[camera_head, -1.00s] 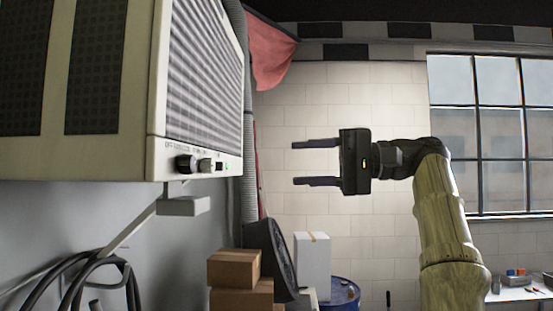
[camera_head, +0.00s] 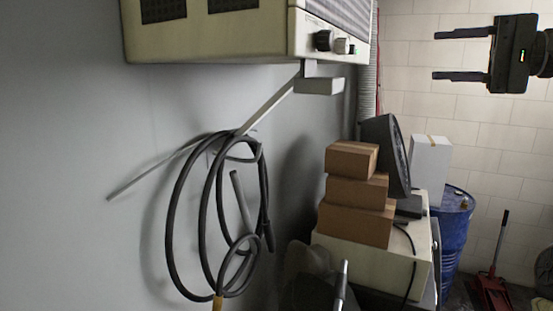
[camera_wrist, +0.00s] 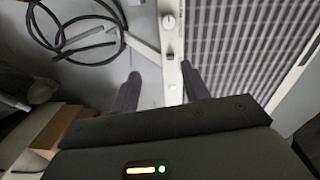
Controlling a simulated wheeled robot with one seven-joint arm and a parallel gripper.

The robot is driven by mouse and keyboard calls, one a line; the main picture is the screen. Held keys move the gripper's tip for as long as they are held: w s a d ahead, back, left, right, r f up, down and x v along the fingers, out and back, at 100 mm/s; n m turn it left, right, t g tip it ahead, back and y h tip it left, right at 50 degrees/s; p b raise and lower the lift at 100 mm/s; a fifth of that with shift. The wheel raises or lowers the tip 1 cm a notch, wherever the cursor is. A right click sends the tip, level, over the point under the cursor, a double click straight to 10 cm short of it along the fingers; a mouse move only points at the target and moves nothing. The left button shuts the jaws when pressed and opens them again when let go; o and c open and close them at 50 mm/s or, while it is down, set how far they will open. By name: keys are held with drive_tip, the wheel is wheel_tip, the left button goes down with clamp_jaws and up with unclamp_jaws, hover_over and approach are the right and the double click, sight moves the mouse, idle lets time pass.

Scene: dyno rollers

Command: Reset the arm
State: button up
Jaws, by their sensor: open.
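My gripper (camera_head: 461,54) is at the upper right of the head view, its two dark fingers apart and pointing left, with nothing between them. In the wrist view my gripper (camera_wrist: 160,88) also shows open and empty. A cream wall-mounted unit (camera_head: 225,40) with dark panels, a slatted front and knobs hangs at the top, left of my gripper and apart from it. In the wrist view the unit's slatted face and knobs (camera_wrist: 168,22) lie beyond the fingertips. Most of my arm is outside the head view.
A coiled black hose (camera_head: 205,215) hangs on the grey wall. Stacked cardboard boxes (camera_head: 357,192), a white box (camera_head: 429,160) and a blue drum (camera_head: 453,225) stand below my gripper. A red floor jack (camera_head: 492,288) is at the lower right. Space around the gripper looks clear.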

drive_tip(key=w+a+f+m+h, duration=0.2)
drive_tip(key=w+a+f, duration=0.1)
drive_tip(key=w+f, duration=0.3)
drive_tip(key=w+a+f+m+h, duration=0.1)
drive_tip(key=w+a+f, duration=0.3)
drive_tip(key=w+f, duration=0.25)
drive_tip(key=w+a+f+g+h+b, duration=0.1)
drive_tip(key=a+f+h, duration=0.2)
drive_tip(key=f, duration=0.7)
drive_tip(key=w+a+f+g+h, duration=0.2)
drive_tip(key=a+f, duration=0.1)
drive_tip(key=f, duration=0.6)
drive_tip(key=s+a+f+n+g+h, duration=0.15)
drive_tip(key=s+f, duration=0.25)
drive_tip(key=f, duration=0.4)
drive_tip(key=s+f+n+g+h, duration=0.1)
drive_tip(key=s+f+h, duration=0.1)
drive_tip(key=s+f, duration=0.5)
drive_tip(key=s+f+n+g+h+b, duration=0.1)
drive_tip(key=s+f+n+h, duration=0.2)
drive_tip(key=s+f, duration=1.1)
drive_tip(key=shift+a+f+n, duration=0.4)
drive_tip(key=shift+a+n, duration=0.05)
drive_tip(key=shift+n, duration=0.7)
